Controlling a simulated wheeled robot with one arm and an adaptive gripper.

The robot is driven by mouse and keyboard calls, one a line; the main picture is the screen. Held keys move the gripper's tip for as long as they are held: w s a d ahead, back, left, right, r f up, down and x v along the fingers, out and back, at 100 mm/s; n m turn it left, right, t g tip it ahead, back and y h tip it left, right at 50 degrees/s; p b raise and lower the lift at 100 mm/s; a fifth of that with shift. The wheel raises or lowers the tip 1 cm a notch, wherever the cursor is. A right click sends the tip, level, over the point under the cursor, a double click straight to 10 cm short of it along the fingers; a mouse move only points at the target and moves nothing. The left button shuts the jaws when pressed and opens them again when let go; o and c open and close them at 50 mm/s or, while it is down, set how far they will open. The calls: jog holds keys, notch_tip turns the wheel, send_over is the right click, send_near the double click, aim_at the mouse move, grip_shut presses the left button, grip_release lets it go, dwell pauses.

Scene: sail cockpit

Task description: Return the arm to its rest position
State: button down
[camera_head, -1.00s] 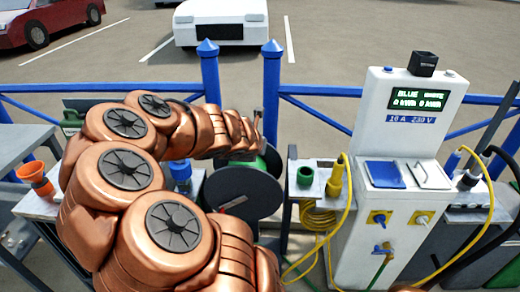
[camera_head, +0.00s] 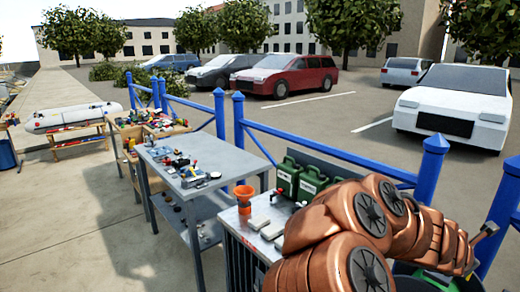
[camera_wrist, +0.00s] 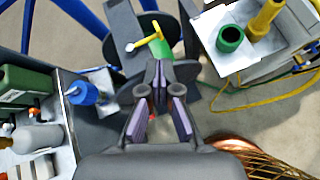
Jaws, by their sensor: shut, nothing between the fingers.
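My copper-coloured arm (camera_head: 335,245) is bent at the lower right of the head view, reaching toward the right edge. Its far end is small there, and the fingers cannot be made out. In the wrist view my gripper (camera_wrist: 160,74) is shut and empty, its fingers together above a hose reel. The reel's green hose (camera_wrist: 158,48) and yellow handle (camera_wrist: 145,40) show just beyond the fingertips. Nothing is held.
A blue-capped item (camera_wrist: 83,93) and a green canister (camera_wrist: 15,90) stand left of my gripper; a shelf with a green cup (camera_wrist: 230,38) is at right. The head view shows a grey workbench (camera_head: 205,170), an orange funnel (camera_head: 244,194) and a blue fence (camera_head: 300,150).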

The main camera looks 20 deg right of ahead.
jog(key=w+a+r+m, duration=0.2)
jog(key=a+r+m, duration=0.2)
jog(key=a+m, duration=0.75)
jog(key=s+a+f+m+g+y, duration=0.1)
jog(key=s+a+f+y, duration=0.1)
jog(key=a, duration=1)
jog(key=s+a+f+m+g+y, duration=0.1)
jog(key=s+a+y, duration=0.3)
jog(key=a, duration=0.7)
jog(key=s+a+f+m+g+y, duration=0.1)
jog(key=s+a+f+m+y, duration=0.2)
jog(key=a, duration=0.9)
jog(key=shift+s+a+f+y, duration=0.35)
jog(key=shift+f+y, duration=0.1)
jog(key=shift+y, duration=0.35)
jog(key=shift+d+m, duration=0.2)
jog(key=shift+m, duration=0.05)
